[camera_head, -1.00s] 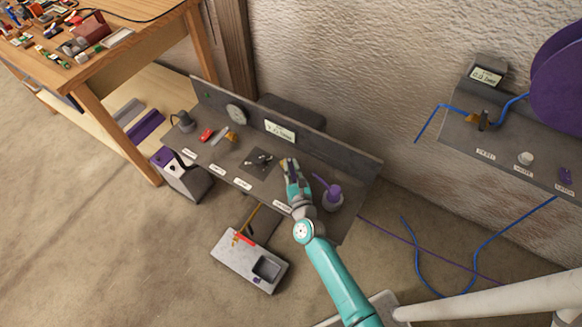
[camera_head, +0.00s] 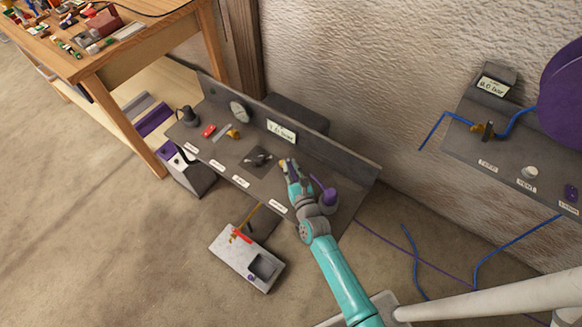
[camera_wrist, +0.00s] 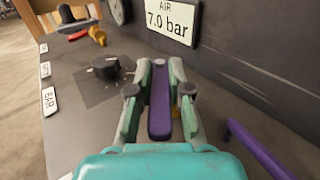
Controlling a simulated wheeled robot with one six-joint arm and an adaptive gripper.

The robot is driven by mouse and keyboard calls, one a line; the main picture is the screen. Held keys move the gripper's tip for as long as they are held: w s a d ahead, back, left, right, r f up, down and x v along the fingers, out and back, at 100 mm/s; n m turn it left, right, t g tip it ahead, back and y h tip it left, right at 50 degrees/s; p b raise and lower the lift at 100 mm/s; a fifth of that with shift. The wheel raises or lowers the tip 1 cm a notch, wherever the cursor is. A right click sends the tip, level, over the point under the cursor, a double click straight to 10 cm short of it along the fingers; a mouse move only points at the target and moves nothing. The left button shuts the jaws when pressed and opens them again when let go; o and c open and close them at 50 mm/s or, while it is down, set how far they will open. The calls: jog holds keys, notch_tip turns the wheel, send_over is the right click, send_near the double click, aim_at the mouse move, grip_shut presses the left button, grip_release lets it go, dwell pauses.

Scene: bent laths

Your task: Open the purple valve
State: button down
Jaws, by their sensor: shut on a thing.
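In the wrist view, my gripper (camera_wrist: 160,75) is shut on a purple bar (camera_wrist: 159,105), which lies lengthwise between its two fingers. I take this bar to be the purple valve's handle; its base is hidden. In the head view, my gripper (camera_head: 288,168) is over the right part of the grey panel (camera_head: 225,172).
A black knob (camera_wrist: 105,67) on a dark square plate lies left of my gripper. A display (camera_wrist: 171,20) reading "AIR 7.0 bar" stands behind. A red piece (camera_head: 209,131) and a gauge (camera_head: 239,111) are farther left. Another panel (camera_head: 505,155) with blue hose is at right.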

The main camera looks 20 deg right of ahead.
jog(key=c, duration=1.1)
grip_release()
jog(key=s, duration=0.8)
jog(key=s+a, duration=0.1)
jog(key=s, duration=0.3)
jog(key=shift+a, duration=0.1)
